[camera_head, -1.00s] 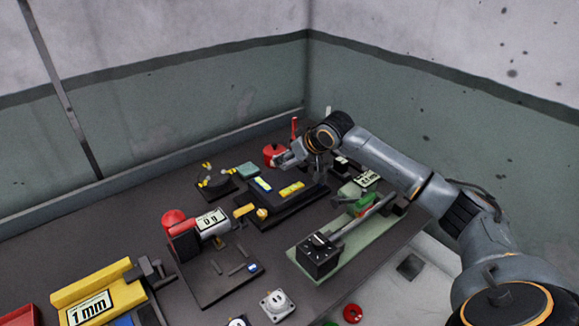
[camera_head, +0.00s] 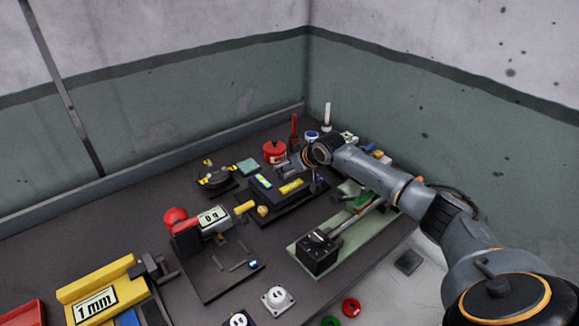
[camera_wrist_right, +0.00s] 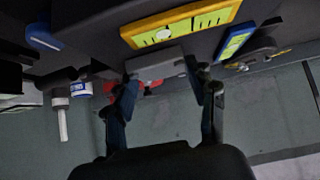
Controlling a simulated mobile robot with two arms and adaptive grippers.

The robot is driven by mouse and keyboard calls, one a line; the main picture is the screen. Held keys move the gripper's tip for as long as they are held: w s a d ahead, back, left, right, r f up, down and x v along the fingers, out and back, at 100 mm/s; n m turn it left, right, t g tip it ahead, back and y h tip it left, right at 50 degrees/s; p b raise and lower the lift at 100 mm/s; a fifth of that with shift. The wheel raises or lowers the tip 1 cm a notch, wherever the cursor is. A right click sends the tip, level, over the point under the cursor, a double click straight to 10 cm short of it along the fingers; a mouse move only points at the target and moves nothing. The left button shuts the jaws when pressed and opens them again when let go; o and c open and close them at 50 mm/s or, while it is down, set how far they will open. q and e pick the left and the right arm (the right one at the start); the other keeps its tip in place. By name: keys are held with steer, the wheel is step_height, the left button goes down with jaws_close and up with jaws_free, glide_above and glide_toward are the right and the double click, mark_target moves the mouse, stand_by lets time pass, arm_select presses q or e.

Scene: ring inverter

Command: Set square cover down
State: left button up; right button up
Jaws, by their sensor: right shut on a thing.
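My right gripper (camera_wrist_right: 163,78) is shut on a flat grey piece, which looks like the square cover (camera_wrist_right: 158,62), held between its two fingertips in the right wrist view. In the head view this gripper (camera_head: 289,166) is low over the back of the bench, just behind the black block with the yellow level (camera_head: 291,186) and the blue-edged level (camera_head: 263,182). The cover is hard to make out there, and I cannot tell whether it touches anything below. My left gripper is not in view.
A red pot (camera_head: 274,152) stands close behind the gripper. A white post (camera_head: 327,116), a red upright tool (camera_head: 294,130) and a blue-white roll (camera_head: 311,136) stand at the back. A torque-tool stand (camera_head: 318,255) is in front. The dark bench is crowded.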

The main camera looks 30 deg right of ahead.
steer(key=o, duration=1.3)
steer(key=shift+r, duration=0.1)
steer(key=b+v, duration=0.1)
steer(key=v, duration=1.1)
